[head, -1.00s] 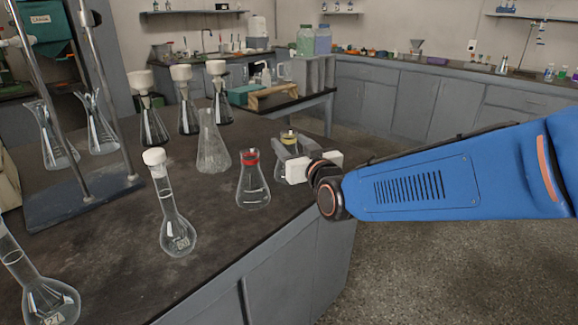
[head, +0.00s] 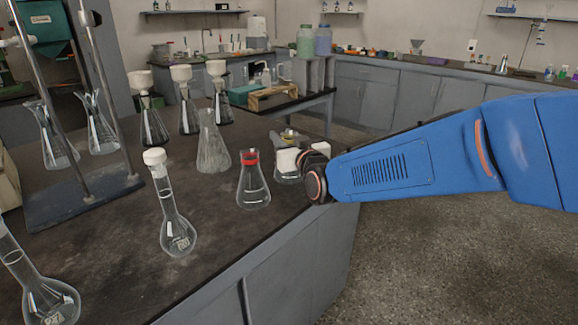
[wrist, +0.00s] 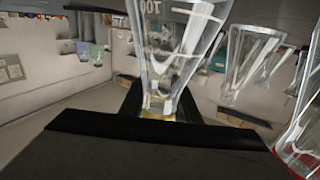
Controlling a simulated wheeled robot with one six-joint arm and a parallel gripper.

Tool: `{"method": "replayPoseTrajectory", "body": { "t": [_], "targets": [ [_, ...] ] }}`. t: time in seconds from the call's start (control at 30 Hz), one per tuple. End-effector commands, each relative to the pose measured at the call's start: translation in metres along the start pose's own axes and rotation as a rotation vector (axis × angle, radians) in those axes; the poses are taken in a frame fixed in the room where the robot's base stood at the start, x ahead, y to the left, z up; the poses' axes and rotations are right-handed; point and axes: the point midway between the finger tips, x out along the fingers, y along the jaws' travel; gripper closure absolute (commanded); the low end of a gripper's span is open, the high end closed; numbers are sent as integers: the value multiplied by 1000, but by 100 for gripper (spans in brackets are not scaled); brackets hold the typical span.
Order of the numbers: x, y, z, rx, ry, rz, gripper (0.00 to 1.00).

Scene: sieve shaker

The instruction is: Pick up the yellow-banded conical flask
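The yellow-banded conical flask (head: 284,177) stands on the dark bench near its right edge, partly hidden by my gripper. In the wrist view the clear flask (wrist: 170,60) appears upside down, with the yellow band low between the fingers. My gripper (head: 281,143) reaches in from the right at the height of the neck. In the wrist view my gripper's black fingers (wrist: 160,105) stand on either side of the neck and look open; contact is not clear.
A red-banded conical flask (head: 254,185) stands close to the left. A plain conical flask (head: 212,148) is behind it, and a stoppered volumetric flask (head: 177,235) is in front. Several white-topped flasks stand at the back. Floor is clear to the right.

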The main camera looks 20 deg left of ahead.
Motion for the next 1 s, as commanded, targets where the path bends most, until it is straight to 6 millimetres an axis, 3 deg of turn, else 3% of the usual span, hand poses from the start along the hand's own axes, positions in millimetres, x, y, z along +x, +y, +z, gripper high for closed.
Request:
{"method": "replayPoseTrajectory", "body": {
  "t": [0.37, 0.8, 1.0],
  "targets": [
    [0, 0, -4, 0, 1, 0, 100],
    [0, 0, -76, 1, 4, 0, 100],
    [0, 0, -96, 1, 1, 0, 100]
  ]
}}
